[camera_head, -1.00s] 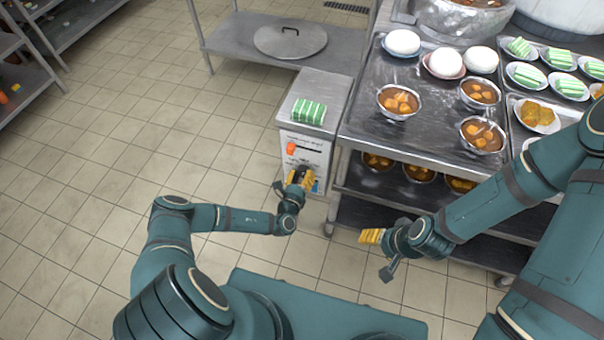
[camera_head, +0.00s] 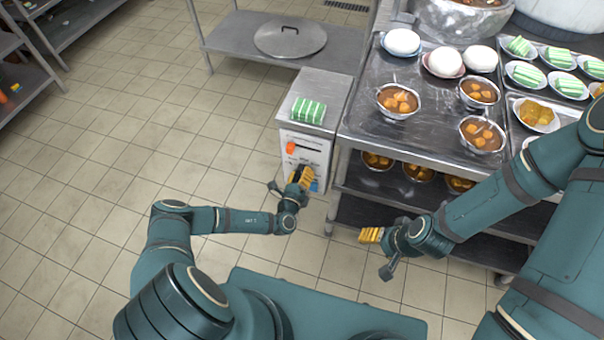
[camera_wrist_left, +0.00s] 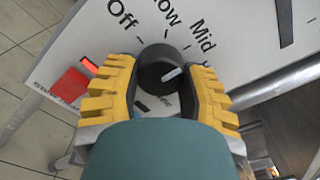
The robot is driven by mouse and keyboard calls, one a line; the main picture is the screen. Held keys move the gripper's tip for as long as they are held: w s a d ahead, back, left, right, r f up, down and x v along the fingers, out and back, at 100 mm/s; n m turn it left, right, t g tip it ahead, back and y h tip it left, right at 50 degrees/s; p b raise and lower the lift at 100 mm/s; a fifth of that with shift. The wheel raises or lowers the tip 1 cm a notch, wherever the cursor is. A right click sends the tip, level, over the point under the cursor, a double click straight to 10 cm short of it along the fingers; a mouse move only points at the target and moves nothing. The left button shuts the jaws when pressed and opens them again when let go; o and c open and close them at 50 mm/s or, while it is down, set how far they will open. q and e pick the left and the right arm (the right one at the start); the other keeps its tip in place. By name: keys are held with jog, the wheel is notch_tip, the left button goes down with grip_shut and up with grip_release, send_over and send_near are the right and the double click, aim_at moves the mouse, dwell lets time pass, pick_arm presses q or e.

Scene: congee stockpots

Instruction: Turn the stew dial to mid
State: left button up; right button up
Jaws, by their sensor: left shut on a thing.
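The stew dial is a round black knob (camera_wrist_left: 158,68) with a white pointer line, on a white panel printed "Off", "Low" and "Mid" in the left wrist view. The pointer aims right and slightly up, a little below the word "Mid". My left gripper (camera_wrist_left: 163,85) has its yellow-padded fingers on both sides of the knob, shut on it. In the head view my left gripper (camera_head: 300,180) is at the front of the steel cabinet (camera_head: 310,148) and hides the knob. My right gripper (camera_head: 371,236) is away from the panel, seen edge-on.
A red-orange part (camera_wrist_left: 71,84) sits on the panel left of my fingers. A green-striped block (camera_head: 309,110) lies on the cabinet top. A steel serving table (camera_head: 370,136) with several bowls stands right of it. The tiled floor to the left is clear.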

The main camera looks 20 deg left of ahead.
pick_arm(q)
jog(key=o, duration=1.3)
jog(key=shift+d, duration=0.1)
jog(key=shift+c, duration=0.2)
jog(key=s, duration=1.2)
jog(key=shift+a, duration=0.25)
